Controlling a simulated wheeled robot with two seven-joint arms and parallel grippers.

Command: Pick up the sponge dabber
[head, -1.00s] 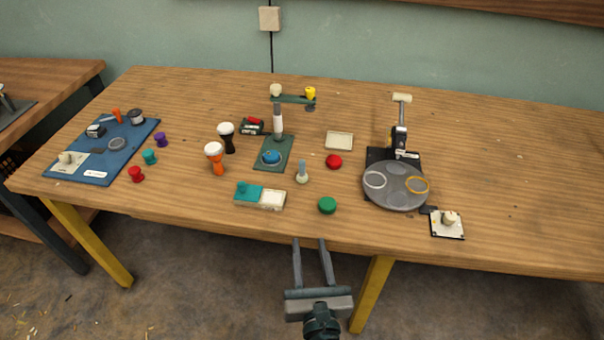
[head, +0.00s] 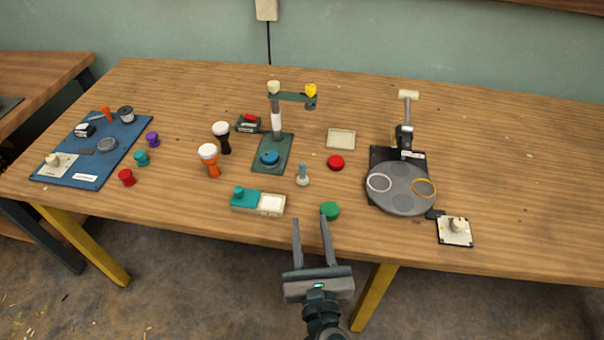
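The sponge dabber (head: 302,176) looks to be the small upright piece with a blue-grey handle and a pale round base, standing on the table near its middle. My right gripper (head: 310,220) is open and empty, fingers pointing toward the table at its front edge. The dabber is beyond the fingertips, apart from them and slightly left of their middle. My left gripper is not in view.
A green round piece (head: 329,210) is close to the right fingertip. A teal-and-white tray (head: 258,202) lies left of the fingers. A green stand (head: 272,155) rises behind the dabber, with a red round piece (head: 336,162) to its right. A grey turntable (head: 401,190) stands farther right.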

